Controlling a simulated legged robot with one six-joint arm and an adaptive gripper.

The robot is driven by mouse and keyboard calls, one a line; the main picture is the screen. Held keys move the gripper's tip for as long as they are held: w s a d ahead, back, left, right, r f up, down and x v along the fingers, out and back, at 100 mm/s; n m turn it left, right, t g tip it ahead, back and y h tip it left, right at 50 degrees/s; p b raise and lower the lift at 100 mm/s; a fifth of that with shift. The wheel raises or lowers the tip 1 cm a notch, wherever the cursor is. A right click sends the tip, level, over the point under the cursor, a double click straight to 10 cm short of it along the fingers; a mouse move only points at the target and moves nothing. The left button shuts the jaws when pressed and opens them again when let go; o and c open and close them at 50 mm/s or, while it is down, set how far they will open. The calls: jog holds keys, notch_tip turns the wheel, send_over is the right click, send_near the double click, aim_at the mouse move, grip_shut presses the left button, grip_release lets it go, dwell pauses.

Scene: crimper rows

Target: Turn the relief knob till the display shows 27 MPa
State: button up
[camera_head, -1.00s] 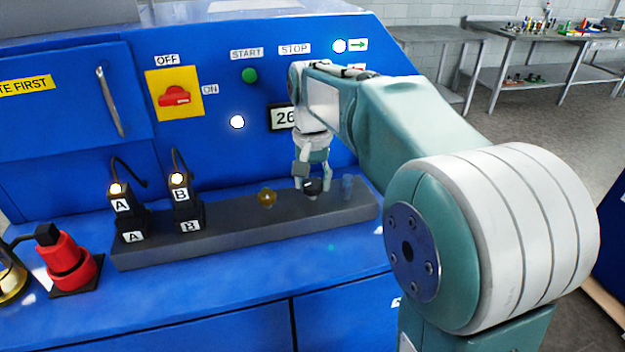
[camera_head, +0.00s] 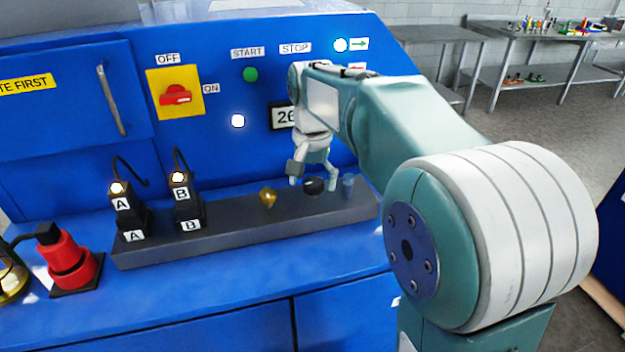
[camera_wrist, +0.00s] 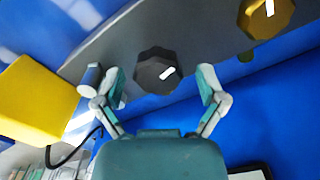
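The relief knob is taken to be the dark faceted knob (camera_head: 313,186) on the grey rail; in the wrist view it (camera_wrist: 157,70) carries a short white mark. My gripper (camera_head: 312,180) is above it with the fingers spread. In the wrist view the open fingers (camera_wrist: 160,88) stand on either side of the dark knob, apart from it. The display (camera_head: 284,116) shows 26 in the part I can see; my arm hides its right side. A brass knob (camera_head: 267,197) sits to the left on the rail and also shows in the wrist view (camera_wrist: 266,14).
The grey rail (camera_head: 245,222) lies on the blue machine. A small bluish cylinder (camera_head: 348,186) stands just right of the dark knob. A red fitting (camera_head: 68,262) is at far left.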

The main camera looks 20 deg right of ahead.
aim_at(312, 181)
jog(key=shift+r, duration=0.1)
notch_tip(312, 181, up, 12)
dwell(0.6)
jog(key=s+f+n+t, duration=0.2)
jog(key=s+f, duration=0.5)
jog(key=s, duration=0.4)
jog(key=s+f+n+t, duration=0.3)
jog(key=s+f, duration=0.4)
jog(key=s, duration=0.4)
jog(key=shift+f+n+t, duration=0.25)
jog(key=shift+n+t, duration=0.05)
jog(key=shift+n, duration=0.2)
